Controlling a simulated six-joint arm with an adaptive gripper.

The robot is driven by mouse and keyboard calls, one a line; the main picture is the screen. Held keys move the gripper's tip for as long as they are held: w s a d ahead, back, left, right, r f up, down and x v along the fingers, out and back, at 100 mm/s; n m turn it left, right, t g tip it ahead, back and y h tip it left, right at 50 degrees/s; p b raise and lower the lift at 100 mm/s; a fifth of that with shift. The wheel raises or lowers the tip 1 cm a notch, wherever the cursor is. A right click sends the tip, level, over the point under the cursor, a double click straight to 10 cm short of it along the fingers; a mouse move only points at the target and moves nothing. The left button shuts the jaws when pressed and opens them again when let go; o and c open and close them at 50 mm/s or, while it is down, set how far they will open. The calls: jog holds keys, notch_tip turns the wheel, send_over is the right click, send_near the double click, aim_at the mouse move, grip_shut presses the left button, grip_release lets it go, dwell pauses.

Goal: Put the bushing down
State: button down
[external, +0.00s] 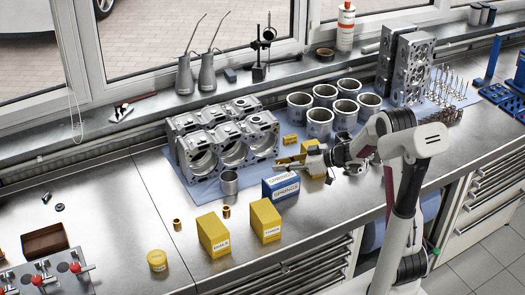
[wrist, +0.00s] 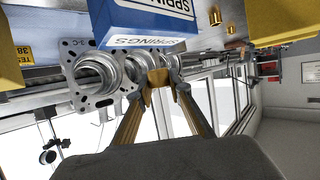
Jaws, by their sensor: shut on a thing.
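My gripper (external: 284,163) has its gold fingers reaching left above the bench, close to the blue and white springs box (external: 281,187). In the wrist view the fingertips (wrist: 160,82) are closed on a small brass-coloured bushing (wrist: 158,75). The fingers hide much of it, and in the external view I cannot make it out clearly. Two other copper-coloured bushings stand on the bare bench: one at the left (external: 177,225) and one (external: 226,211) beside the yellow boxes. They also show at the upper right of the wrist view (wrist: 215,17).
The engine block (external: 225,140) and a loose cylinder liner (external: 228,183) lie left of my gripper. Yellow boxes (external: 214,235) (external: 265,221) stand in front. Several liners (external: 319,122) stand behind. The bench (external: 120,215) has free room at the left.

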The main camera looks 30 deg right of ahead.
aim_at(282, 178)
jog(key=shift+f, duration=1.8)
jog(key=shift+f, duration=0.1)
jog(key=c, duration=1.8)
grip_release()
jog(key=shift+c, duration=0.2)
jog(key=shift+s+d+r, duration=0.1)
jog(key=shift+d+r, duration=0.05)
jog(key=shift+r, duration=0.05)
jog(key=v, duration=1.1)
jog(key=shift+s+d, duration=0.2)
jog(key=shift+s, duration=0.05)
jog(key=shift+r, duration=0.15)
jog(key=shift+w, duration=0.1)
